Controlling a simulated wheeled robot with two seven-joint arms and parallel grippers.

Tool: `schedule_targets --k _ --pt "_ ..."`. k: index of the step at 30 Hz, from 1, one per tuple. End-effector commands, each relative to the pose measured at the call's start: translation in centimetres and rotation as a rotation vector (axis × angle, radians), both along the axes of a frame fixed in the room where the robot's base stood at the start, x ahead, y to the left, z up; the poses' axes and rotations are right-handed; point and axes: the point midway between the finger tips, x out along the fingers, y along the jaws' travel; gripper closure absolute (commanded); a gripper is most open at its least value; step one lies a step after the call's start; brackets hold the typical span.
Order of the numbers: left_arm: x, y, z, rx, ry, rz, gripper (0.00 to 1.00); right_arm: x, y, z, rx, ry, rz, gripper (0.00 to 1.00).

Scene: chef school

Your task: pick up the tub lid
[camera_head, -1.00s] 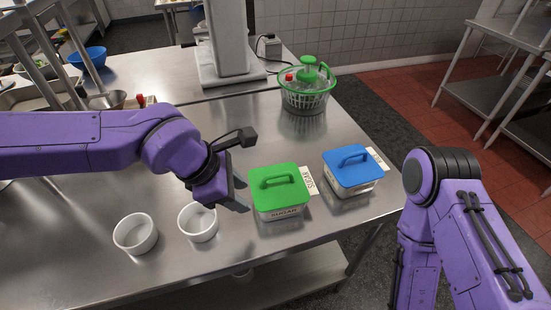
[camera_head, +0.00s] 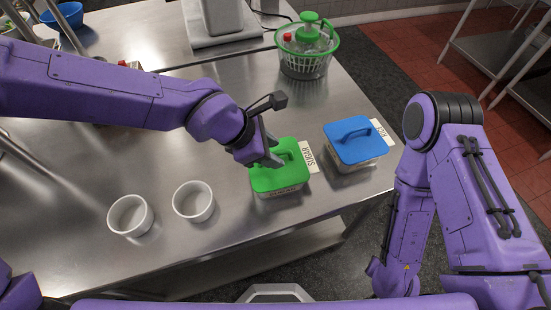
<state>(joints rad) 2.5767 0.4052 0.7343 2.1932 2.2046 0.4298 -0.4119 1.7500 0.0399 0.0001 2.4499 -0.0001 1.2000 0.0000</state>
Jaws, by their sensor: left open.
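Two tubs with handled lids stand on the steel table. The green lid (camera_head: 279,178) sits on the tub labelled sugar (camera_head: 282,192). The blue lid (camera_head: 354,140) sits on the other tub (camera_head: 362,165), to its right. My left gripper (camera_head: 272,151) is open at the upper left part of the green lid, with its fingers close to the lid's handle (camera_head: 290,152). I cannot tell whether the fingers touch the handle. My right arm folds down at the right, and its gripper is not visible.
Two white bowls, one (camera_head: 130,215) and another (camera_head: 193,201), stand left of the green-lidded tub. A green salad spinner (camera_head: 306,55) stands at the back. The steel table (camera_head: 225,230) is clear in front of the tubs.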

Motion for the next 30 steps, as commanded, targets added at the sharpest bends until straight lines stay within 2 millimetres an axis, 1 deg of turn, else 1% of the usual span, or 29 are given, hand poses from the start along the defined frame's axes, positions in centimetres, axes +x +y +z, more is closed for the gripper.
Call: schedule_targets --k 2,7,8,9,11,12,23,26,28,30 --pt "0.1 -0.3 -0.4 0.000 0.001 -0.001 0.57 0.0 0.0 0.0 0.000 0.000 0.000 0.57" --pt "0.1 -0.3 -0.4 -0.002 0.000 0.000 0.57 0.0 0.0 0.0 0.000 0.000 0.000 0.57" --pt "0.1 -0.3 -0.4 -0.002 0.000 -0.001 0.60 0.0 0.0 0.0 0.000 0.000 0.000 0.57" --pt "0.1 -0.3 -0.4 -0.001 0.001 -0.001 0.73 0.0 0.0 0.0 0.000 0.000 0.000 0.57" --pt "0.1 -0.3 -0.4 -0.001 0.001 -0.001 0.92 0.0 0.0 0.0 0.000 0.000 0.000 0.57" --pt "0.1 -0.3 -0.4 -0.001 0.001 -0.001 1.00 0.0 0.0 0.0 0.000 0.000 0.000 0.57" --pt "0.1 -0.3 -0.2 -0.001 0.000 -0.002 1.00 0.0 0.0 0.0 0.000 0.000 0.000 0.57" --pt "0.2 -0.4 0.6 -0.004 -0.002 -0.001 1.00 0.0 0.0 0.1 0.000 0.000 0.000 0.57" --pt "0.2 -0.4 1.7 -0.005 -0.003 0.000 1.00 0.0 0.0 0.1 0.000 0.000 0.000 0.57" --pt "0.1 -0.3 3.2 -0.007 -0.003 0.001 1.00 0.0 0.0 0.1 0.000 0.000 0.000 0.57"
